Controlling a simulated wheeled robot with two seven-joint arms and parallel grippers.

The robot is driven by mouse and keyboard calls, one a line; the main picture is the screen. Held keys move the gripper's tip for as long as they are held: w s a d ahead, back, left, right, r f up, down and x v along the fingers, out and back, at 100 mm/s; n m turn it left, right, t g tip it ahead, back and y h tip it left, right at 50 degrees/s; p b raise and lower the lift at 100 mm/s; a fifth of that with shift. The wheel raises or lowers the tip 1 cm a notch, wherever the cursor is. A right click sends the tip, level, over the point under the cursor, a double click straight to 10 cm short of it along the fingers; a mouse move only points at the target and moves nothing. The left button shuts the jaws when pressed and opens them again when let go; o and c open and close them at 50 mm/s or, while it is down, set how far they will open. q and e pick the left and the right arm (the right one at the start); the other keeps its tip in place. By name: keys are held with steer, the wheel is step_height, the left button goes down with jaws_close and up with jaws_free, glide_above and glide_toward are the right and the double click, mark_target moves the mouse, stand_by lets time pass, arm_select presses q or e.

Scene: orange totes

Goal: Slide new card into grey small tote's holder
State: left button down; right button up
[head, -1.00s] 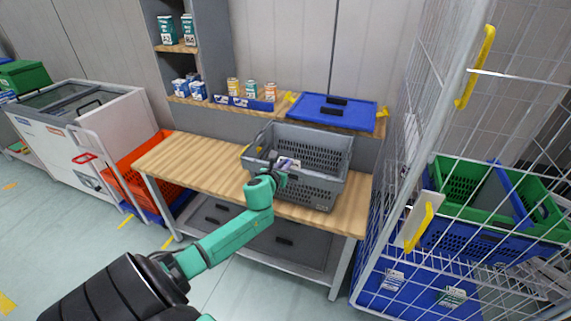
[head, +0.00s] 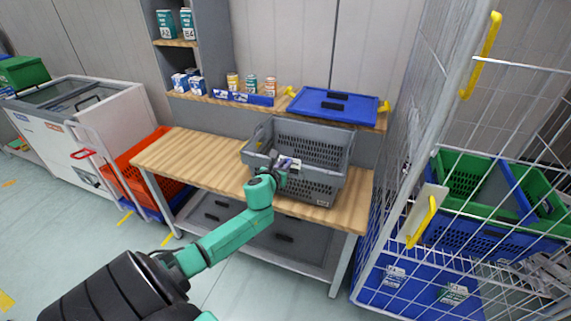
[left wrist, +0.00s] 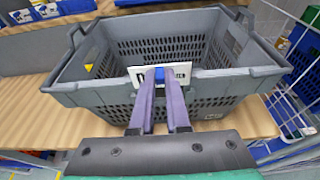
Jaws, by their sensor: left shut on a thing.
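The grey small tote (head: 312,182) stands on the wooden bench, and it fills the upper part of the left wrist view (left wrist: 210,95). My left gripper (head: 284,168) is at the tote's front wall, toward its left part. In the left wrist view the fingers (left wrist: 160,78) are shut on a white card (left wrist: 178,75) with dark print, upright at the tote's front rim. The fingers hide part of the card. I cannot tell whether the card is inside the holder, and the holder itself is not clearly seen. My right gripper is not in view.
The wooden bench (head: 200,160) is clear left of the tote. A wire cage trolley (head: 440,190) with green and blue totes stands close on the right. Small cartons and cans line the shelf.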

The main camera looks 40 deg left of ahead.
arm_select(q)
steer(key=shift+f, duration=0.1)
steer(key=shift+f+b, duration=1.6)
steer(key=shift+f, duration=0.1)
steer(key=c, duration=0.8)
jaws_free()
